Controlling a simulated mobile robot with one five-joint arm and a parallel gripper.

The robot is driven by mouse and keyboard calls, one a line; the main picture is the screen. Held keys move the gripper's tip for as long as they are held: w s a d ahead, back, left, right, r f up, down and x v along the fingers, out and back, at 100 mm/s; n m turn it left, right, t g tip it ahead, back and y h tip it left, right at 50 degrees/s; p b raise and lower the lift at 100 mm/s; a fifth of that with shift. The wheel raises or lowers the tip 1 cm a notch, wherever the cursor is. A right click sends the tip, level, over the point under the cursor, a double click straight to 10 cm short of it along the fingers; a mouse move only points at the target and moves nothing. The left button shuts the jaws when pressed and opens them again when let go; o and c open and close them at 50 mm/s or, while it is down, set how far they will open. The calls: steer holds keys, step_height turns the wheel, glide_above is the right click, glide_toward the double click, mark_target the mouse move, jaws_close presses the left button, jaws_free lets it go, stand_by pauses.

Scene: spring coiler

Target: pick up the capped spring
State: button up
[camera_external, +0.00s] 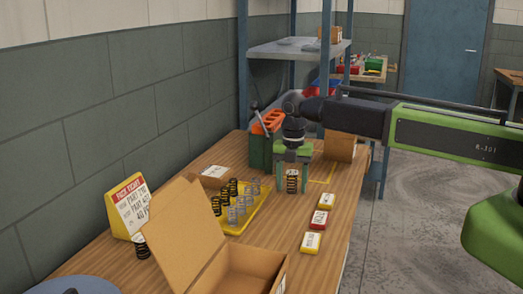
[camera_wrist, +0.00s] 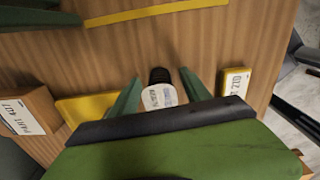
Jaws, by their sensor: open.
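My gripper (camera_external: 292,188) points down over the wooden table, with its two green fingers apart.
A yellow tray (camera_external: 235,231) holds several dark and silver springs, left of my gripper. An open cardboard box (camera_external: 245,268) stands in front. A green bin (camera_external: 261,152) is close behind. Small labelled blocks (camera_external: 318,219) line the right edge. Another dark spring (camera_external: 142,246) stands by the yellow sign (camera_external: 127,205).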

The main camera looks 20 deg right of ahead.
mark_target(294, 173)
jaws_close()
stand_by(0.3)
steer(key=shift+r, duration=0.1)
steer(key=shift+r+p, duration=0.25)
steer(key=shift+p, duration=0.2)
steer(key=r+p, duration=0.4)
steer(key=shift+d+r+p, duration=0.3)
steer(key=shift+r+p, duration=0.05)
steer(key=d+r+p, duration=0.3)
steer(key=d, duration=0.8)
steer(key=shift+s+r, duration=0.25)
